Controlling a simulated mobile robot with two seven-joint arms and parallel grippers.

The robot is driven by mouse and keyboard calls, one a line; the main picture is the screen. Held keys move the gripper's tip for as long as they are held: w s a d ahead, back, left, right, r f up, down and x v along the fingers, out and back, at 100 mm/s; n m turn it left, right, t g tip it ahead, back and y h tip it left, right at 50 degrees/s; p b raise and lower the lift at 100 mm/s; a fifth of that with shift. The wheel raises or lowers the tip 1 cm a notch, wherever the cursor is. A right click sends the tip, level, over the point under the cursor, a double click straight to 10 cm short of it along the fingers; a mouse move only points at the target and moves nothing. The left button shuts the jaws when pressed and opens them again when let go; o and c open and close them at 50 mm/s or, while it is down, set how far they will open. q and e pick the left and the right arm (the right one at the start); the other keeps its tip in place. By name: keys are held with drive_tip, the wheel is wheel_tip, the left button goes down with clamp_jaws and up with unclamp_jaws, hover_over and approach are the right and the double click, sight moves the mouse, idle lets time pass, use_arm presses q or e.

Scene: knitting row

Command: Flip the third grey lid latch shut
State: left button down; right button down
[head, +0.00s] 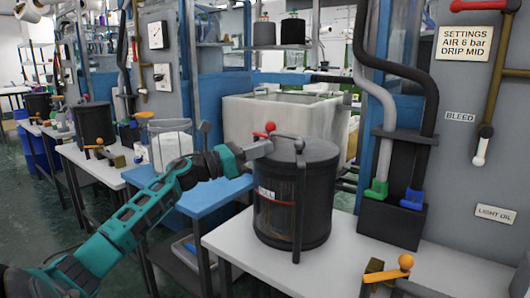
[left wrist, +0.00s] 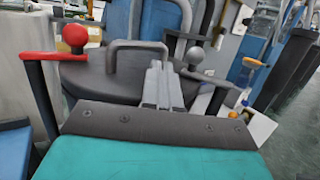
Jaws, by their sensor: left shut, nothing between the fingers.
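A black drum (head: 295,205) with a dark lid (head: 305,150) stands on the white bench. A grey-knobbed latch (head: 299,145) sits at the lid's near edge, and a red-knobbed latch (head: 270,127) is farther back. In the left wrist view, the grey latch (left wrist: 194,56) has its arm running from a post at the right inward to its ball; the red latch (left wrist: 75,38) is at the left. My left gripper (head: 264,148) is shut and empty at the lid's left side. Its fingers (left wrist: 160,85) point between the latches, near the lid handle (left wrist: 135,46). Contact is unclear. My right gripper is out of view.
A brass valve with an orange knob (head: 405,261) is on the bench (head: 350,262) at the right front. Black and grey hoses (head: 420,100) hang at the right. Similar drums, such as a black one (head: 95,125), stand along the left row. A pale tank (head: 245,118) is behind.

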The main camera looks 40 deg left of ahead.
use_arm(q)
drive_tip(key=s+a+f, duration=0.1)
drive_tip(key=s+a, duration=0.3)
drive_tip(key=a, duration=0.3)
drive_tip(key=shift+s+a+f, duration=0.2)
drive_tip(key=shift+a+f, duration=0.15)
drive_tip(key=shift+a, duration=0.05)
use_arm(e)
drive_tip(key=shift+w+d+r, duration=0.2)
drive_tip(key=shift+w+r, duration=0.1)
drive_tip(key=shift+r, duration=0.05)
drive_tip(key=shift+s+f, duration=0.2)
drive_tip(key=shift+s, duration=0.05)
